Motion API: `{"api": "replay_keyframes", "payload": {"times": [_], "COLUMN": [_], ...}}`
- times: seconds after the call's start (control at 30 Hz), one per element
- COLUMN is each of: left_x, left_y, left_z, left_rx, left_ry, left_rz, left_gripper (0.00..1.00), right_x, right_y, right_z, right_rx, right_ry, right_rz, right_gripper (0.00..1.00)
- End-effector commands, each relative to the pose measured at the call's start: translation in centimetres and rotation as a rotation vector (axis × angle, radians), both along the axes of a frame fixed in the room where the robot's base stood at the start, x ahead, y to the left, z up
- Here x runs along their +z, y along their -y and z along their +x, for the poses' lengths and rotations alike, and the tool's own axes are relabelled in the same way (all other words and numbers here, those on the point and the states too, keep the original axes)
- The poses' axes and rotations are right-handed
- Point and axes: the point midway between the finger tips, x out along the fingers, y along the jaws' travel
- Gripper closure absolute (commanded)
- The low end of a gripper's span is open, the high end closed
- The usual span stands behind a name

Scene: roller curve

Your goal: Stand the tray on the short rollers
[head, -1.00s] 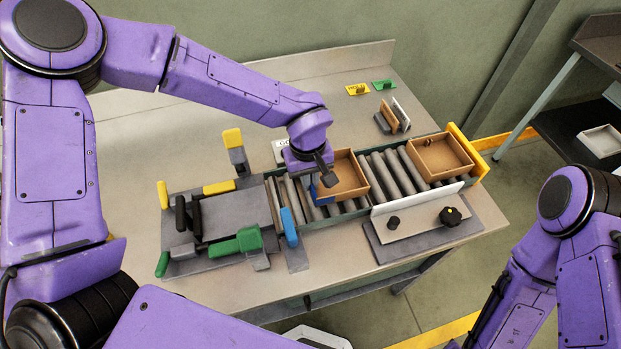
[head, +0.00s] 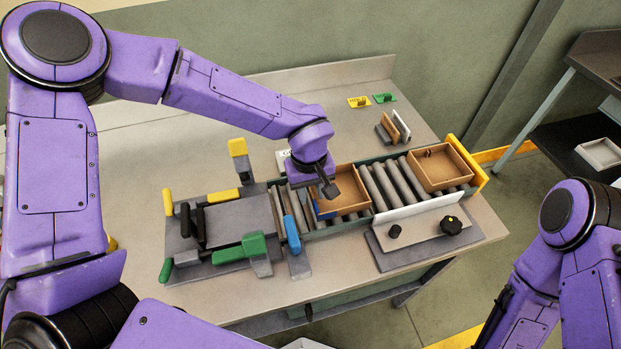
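Two shallow brown trays lie on the roller conveyor. One tray (head: 350,203) sits on the middle of the line, between grey rollers showing to its left and right. The other tray (head: 441,167) sits at the right end, against a yellow end stop. My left gripper (head: 328,192) points down at the left wall of the middle tray, with a bit of blue showing below it. Its fingers are small and partly hidden, so I cannot tell whether they grip the wall. Bare rollers (head: 386,184) show between the trays. My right gripper is out of view.
A grey fixture (head: 217,225) with yellow, green and black handles stands left of the rollers. A blue lever (head: 292,234) is at the rollers' left end. A white guide plate (head: 417,208) with black knobs lines the front. Small upright plates (head: 398,124) stand behind.

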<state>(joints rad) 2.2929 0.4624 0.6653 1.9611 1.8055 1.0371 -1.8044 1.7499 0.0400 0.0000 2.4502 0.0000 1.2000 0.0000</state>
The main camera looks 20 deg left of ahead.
Motion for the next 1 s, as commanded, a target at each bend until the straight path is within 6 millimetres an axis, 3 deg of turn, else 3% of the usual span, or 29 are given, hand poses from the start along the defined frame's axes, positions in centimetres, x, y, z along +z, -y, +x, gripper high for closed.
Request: {"api": "replay_keyframes", "payload": {"times": [0.2,0.4,0.57,1.0], "left_x": [5.7,9.6,10.6,10.6], "left_y": [-0.2,-0.3,-0.3,-0.4], "left_z": [0.0,-0.1,-0.2,-0.2], "left_rx": [0.002,0.002,0.001,0.002], "left_ry": [0.006,0.003,0.001,-0.001], "left_rz": [-0.003,-0.001,-0.001,0.001], "left_gripper": [0.66,0.66,0.66,0.66], "right_x": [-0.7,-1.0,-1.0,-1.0], "right_y": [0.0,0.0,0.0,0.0], "right_z": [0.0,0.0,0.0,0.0], "right_rx": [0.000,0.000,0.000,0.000], "right_ry": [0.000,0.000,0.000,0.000], "right_rz": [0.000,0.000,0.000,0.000], "right_gripper": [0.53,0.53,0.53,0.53]}}
